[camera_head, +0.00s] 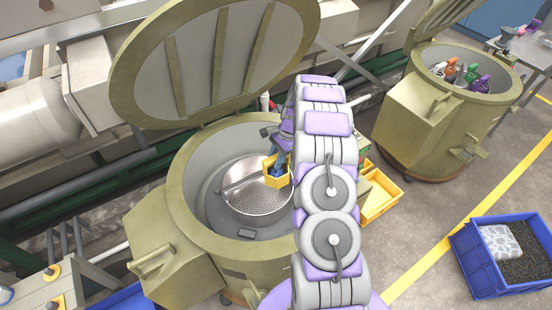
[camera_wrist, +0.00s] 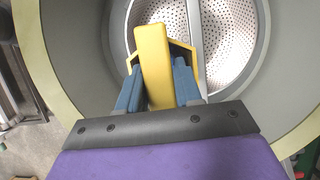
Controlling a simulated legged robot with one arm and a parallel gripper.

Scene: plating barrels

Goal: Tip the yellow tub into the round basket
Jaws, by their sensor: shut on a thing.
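The yellow tub (camera_head: 275,174) is held over the right part of the round basket (camera_head: 258,204), inside the open olive barrel. My gripper (camera_head: 280,160) is shut on the tub. In the wrist view my gripper's blue fingers (camera_wrist: 160,88) sit on both sides of the tub's yellow wall (camera_wrist: 153,60). The basket's perforated metal floor (camera_wrist: 232,40) shows beyond the tub. The tub looks tilted, but I cannot tell how far. Its contents are mostly hidden; something blue shows at it in the head view, perhaps my fingers. The visible part of the basket floor looks bare.
The barrel's raised lid (camera_head: 212,60) stands behind the opening, and its thick rim (camera_head: 185,225) surrounds the basket. A yellow bin (camera_head: 380,196) stands right of my arm. A second open barrel (camera_head: 440,105) and a blue crate (camera_head: 478,262) are farther right.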

